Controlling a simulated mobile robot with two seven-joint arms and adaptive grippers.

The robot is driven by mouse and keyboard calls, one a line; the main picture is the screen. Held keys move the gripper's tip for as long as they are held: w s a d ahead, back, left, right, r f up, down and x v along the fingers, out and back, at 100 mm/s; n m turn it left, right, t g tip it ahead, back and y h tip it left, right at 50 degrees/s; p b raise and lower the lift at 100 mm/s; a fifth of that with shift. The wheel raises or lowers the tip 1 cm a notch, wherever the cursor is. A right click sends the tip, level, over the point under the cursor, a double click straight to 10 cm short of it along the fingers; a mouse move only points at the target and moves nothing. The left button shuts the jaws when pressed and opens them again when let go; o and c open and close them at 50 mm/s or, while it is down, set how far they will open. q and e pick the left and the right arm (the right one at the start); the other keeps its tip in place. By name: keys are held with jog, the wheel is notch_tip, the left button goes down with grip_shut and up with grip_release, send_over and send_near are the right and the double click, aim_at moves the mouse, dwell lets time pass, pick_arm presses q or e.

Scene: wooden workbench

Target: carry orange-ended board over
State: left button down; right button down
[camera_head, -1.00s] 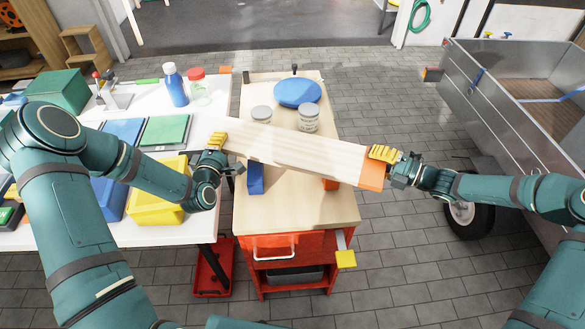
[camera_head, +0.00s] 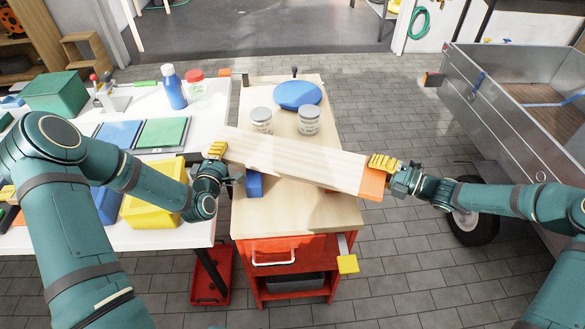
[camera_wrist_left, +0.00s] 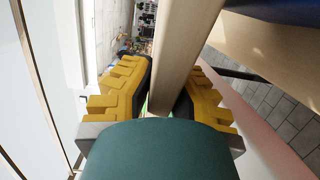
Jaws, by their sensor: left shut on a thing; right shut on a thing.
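The pale wooden board (camera_head: 290,160) with an orange right end (camera_head: 371,184) spans across the wooden workbench top (camera_head: 295,215), sloping down to the right in the head view. My left gripper (camera_head: 217,150) is shut on its left end. My right gripper (camera_head: 383,163) is shut on its orange end. In the left wrist view, the board (camera_wrist_left: 187,45) runs between the yellow fingers of my left gripper (camera_wrist_left: 170,100). Whether the board touches the blue block (camera_head: 254,184) below it is hard to tell.
Two lidded jars (camera_head: 309,121) and a blue disc (camera_head: 297,95) stand behind the board on the bench. A white table (camera_head: 165,235) with a yellow bin (camera_head: 150,205) is at left. A metal trailer (camera_head: 505,110) stands at right.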

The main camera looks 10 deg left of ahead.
pick_arm(q)
jog(key=c, duration=1.1)
grip_release()
jog(key=shift+d, duration=0.15)
pick_arm(e)
jog(key=c, duration=1)
grip_release()
jog(key=shift+a, duration=0.1)
jog(key=shift+c, duration=0.2)
pick_arm(q)
jog(key=o, duration=0.9)
jog(key=shift+o, duration=0.2)
pick_arm(e)
jog(key=shift+r, duration=0.25)
pick_arm(q)
jog(key=s, duration=0.8)
